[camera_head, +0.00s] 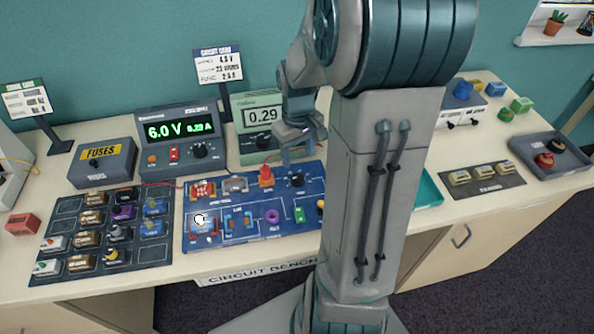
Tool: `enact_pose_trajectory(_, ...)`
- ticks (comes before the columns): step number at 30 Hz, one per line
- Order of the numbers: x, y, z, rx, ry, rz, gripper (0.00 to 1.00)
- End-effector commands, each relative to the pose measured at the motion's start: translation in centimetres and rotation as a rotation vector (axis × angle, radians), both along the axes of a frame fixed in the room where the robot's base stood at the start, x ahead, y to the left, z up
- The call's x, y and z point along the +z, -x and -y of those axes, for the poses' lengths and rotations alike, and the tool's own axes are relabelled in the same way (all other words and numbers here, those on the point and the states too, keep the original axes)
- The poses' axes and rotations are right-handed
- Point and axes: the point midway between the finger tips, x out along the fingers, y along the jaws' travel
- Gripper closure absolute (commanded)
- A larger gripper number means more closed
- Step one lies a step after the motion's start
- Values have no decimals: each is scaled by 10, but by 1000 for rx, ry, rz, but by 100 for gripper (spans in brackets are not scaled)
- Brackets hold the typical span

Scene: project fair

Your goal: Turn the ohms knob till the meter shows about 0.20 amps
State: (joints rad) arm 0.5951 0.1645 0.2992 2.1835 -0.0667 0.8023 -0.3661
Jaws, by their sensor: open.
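A blue circuit board (258,246) lies on the bench. A black round knob (297,180) sits near its back right; its label is too small to read, so I cannot tell if it is the ohms knob. The grey-green meter (262,116) behind the board reads 0.29. My gripper (302,158) is open, with its fingers pointing down just above and behind the black knob. I cannot tell whether they touch it. My arm hides the right end of the board.
A power supply (180,152) left of the meter shows 6.0 V. A fuses box (103,162), a parts tray (70,217) and a card stand (219,68) are nearby. A teal tray (429,190) is partly behind my arm. Bare bench shows along the front edge.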

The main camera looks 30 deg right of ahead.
Motion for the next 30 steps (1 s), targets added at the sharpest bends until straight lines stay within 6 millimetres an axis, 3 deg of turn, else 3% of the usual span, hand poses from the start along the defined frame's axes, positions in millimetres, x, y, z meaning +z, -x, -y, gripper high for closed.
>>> enact_pose_trajectory(6, -46, 1, -1, 1, -2, -5, 48)
enact_pose_trajectory(12, -72, 0, -1, 0, -1, -2, 48)
enact_pose_trajectory(25, -81, 0, 0, 0, 0, 1, 48)
enact_pose_trajectory(26, -81, 0, 0, 0, 0, 1, 51)
enact_pose_trajectory(30, -81, 0, 0, 0, 0, 1, 90)
